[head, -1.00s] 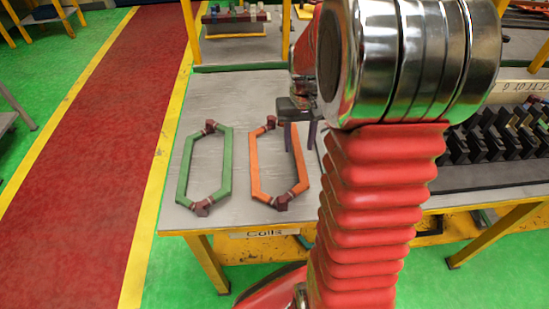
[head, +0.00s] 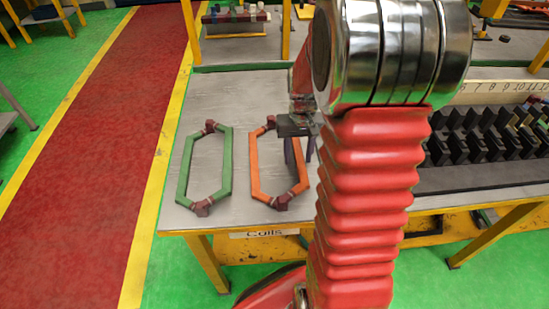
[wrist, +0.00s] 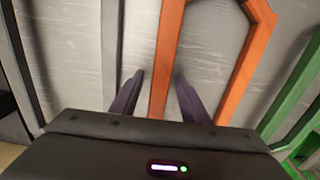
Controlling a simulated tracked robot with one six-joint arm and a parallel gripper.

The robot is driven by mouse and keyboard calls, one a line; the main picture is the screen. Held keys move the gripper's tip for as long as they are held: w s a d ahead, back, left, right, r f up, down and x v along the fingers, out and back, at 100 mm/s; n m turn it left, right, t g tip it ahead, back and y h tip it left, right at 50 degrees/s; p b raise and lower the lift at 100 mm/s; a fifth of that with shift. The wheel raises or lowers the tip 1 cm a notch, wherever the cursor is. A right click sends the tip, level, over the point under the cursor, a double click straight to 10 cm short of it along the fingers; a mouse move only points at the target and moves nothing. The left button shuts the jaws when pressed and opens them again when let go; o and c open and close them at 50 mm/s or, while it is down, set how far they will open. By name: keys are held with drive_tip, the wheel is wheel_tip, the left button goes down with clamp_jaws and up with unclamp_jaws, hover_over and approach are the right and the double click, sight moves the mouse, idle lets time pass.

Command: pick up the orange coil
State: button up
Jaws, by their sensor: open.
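The orange coil (head: 253,165) is a long six-sided loop with dark red wrapped ends, lying flat on the grey table. In the wrist view one long side of the orange coil (wrist: 164,62) runs between my two dark fingers. My gripper (head: 301,168) is open over the coil's right side in the head view. In the wrist view my gripper (wrist: 159,76) shows its fingers apart, one on each side of the orange bar, with gaps. The fingertips' height above the table cannot be told.
A green coil (head: 229,160) lies left of the orange one. A rack of black blocks (head: 478,145) stands on the right side of the table. A "Coils" label (head: 264,234) is on the table's front edge. Bare tabletop (head: 235,95) lies behind the coils.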

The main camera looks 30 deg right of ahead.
clamp_jaws()
idle(0.6)
idle(0.3)
